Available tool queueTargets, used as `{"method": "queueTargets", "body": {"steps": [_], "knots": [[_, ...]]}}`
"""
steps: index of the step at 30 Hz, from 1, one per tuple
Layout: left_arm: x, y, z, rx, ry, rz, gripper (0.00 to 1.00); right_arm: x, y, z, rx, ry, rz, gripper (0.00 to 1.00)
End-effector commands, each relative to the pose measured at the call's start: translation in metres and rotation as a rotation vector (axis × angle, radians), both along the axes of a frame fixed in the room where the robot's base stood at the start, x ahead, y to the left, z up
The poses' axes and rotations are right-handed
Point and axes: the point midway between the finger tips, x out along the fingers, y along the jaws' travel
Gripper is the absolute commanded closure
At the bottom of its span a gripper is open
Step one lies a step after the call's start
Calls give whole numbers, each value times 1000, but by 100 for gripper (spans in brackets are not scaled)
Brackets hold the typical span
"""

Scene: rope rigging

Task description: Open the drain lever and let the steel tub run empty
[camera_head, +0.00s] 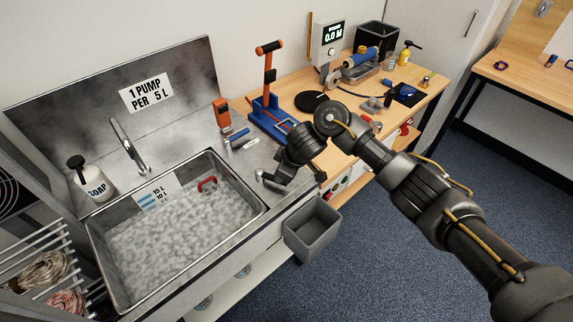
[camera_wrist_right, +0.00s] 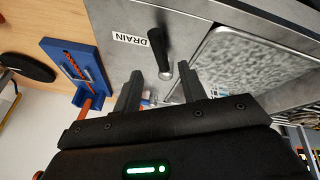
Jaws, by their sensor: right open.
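The steel tub (camera_head: 262,204) is at the left in the head view, holding grey, mottled liquid. A level label (camera_head: 157,192) marked 15 L and 10 L shows on its inner wall above the surface. In the right wrist view the drain lever (camera_wrist_right: 158,44) is a black handle beside a DRAIN label (camera_wrist_right: 129,38), with the tub rim (camera_wrist_right: 196,57) to its right. My right gripper (camera_wrist_right: 160,88) is open and empty, its fingers pointing toward the lever, which lies just beyond the gap and apart from them. My left gripper is out of view.
A red handle (camera_head: 207,183) sticks out of the liquid. A grey bin (camera_head: 312,228) hangs at the counter front below my right gripper. A blue stand with an orange lever (camera_head: 268,108) stands on the bench behind. A soap bottle (camera_head: 91,180) is left of the tap (camera_head: 130,147).

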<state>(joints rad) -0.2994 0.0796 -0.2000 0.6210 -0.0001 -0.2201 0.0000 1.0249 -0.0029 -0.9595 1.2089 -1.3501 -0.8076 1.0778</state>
Motion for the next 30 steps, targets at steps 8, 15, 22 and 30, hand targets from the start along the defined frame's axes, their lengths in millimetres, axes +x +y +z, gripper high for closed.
{"method": "queueTargets", "body": {"steps": [8,15,22,30], "knots": [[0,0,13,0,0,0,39,-10,-11,33,-1,-3,1,59],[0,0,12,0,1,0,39,-11,-12,35,-1,0,-1,59],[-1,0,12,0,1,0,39,-11,-11,35,0,-1,0,59],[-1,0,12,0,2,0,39,-24,2,22,63,-8,6,59]]}}
